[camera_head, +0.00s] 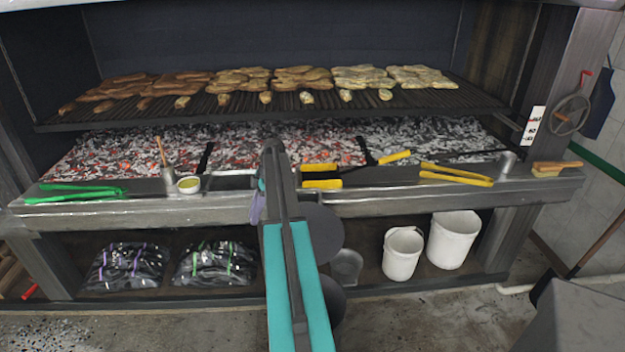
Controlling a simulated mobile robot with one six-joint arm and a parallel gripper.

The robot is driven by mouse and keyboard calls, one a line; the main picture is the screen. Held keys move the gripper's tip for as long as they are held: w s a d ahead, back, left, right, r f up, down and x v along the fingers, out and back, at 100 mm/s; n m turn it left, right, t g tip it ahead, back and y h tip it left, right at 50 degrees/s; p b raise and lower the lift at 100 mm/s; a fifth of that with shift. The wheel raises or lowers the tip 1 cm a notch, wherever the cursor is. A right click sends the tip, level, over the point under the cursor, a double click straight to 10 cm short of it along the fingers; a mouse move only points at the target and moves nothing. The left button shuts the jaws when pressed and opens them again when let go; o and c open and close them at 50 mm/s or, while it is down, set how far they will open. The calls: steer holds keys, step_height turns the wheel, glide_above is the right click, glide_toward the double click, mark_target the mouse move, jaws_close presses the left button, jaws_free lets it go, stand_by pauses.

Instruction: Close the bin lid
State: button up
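No bin with a clearly visible lid shows. A grey box-like thing (575,318) stands at the bottom right, cut off by the picture edge. It has a flat, plain top, and I cannot tell whether it is the bin or whether it has a lid. My arm, teal and dark, rises from the bottom centre in front of the grill counter. I cannot make out any gripper fingers; the arm's end is hidden or out of the picture.
The grill counter (400,203) spans the view, with green tongs (75,195), yellow-handled tools (455,174) and a brush (557,166). Below are bags (125,268) and two white buckets (402,254) (453,240). A long-handled tool (598,242) leans at right. Floor (440,318) is clear right of centre.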

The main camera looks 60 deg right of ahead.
steer(key=s+d+r+m+t+h+p, duration=0.2)
steer(key=s+d+r+m+p, duration=0.1)
steer(key=s+d+r, duration=1.5)
step_height(320, 180, up, 2)
steer(key=shift+d+r+h, duration=0.15)
steer(key=shift+d+h, duration=0.15)
steer(key=shift+d, duration=0.9)
steer(key=shift+w+p+x, duration=0.2)
steer(key=shift+p+x, duration=2.15)
steer(key=shift+x, duration=4.65)
steer(key=shift+r, duration=0.1)
jaws_close()
